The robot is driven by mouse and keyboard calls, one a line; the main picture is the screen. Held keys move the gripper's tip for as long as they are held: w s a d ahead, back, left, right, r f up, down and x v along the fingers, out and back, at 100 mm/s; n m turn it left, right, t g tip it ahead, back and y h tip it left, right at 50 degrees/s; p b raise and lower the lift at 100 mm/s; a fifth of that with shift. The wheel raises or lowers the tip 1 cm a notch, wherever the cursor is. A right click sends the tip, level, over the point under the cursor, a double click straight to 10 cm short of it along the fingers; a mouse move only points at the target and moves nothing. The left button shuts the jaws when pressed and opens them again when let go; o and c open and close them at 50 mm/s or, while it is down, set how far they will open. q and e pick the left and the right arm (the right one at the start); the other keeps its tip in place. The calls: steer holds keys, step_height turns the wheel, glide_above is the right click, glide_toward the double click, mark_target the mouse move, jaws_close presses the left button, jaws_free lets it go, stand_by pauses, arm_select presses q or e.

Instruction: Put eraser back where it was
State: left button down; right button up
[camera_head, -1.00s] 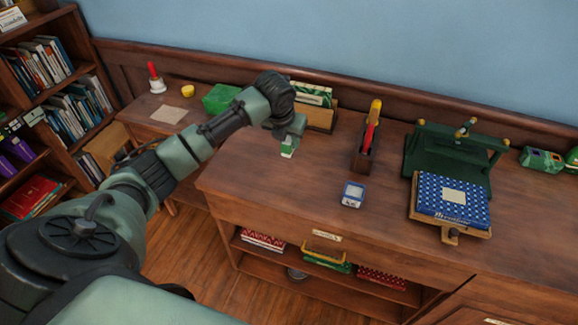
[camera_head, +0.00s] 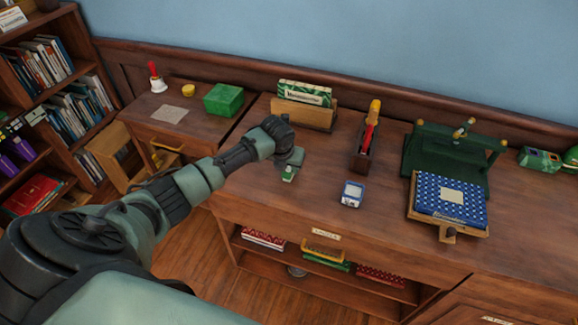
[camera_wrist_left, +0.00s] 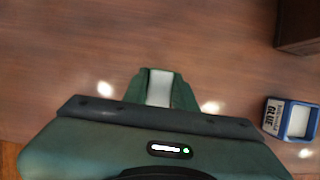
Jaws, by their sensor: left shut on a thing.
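My left gripper (camera_head: 288,176) reaches over the long wooden counter, near its front left part. It is shut on a small white piece, which I take to be the eraser (camera_wrist_left: 160,88). In the left wrist view the piece is a white strip between my two green fingers. In the head view the hand covers most of it, and only a small green and pale end shows. Whether it touches the counter I cannot tell. My right gripper is not in view.
A blue and white glue box (camera_head: 352,194) stands right of my gripper. Behind are a holder with a red-and-yellow tool (camera_head: 369,134), a wooden card stand (camera_head: 305,114) and a green box (camera_head: 223,99). A green press (camera_head: 455,158) stands right. Bare counter surrounds the hand.

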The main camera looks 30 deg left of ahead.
arm_select(q)
steer(key=c, duration=1.1)
jaws_free()
steer(key=v, duration=1.2)
steer(key=shift+b, duration=0.35)
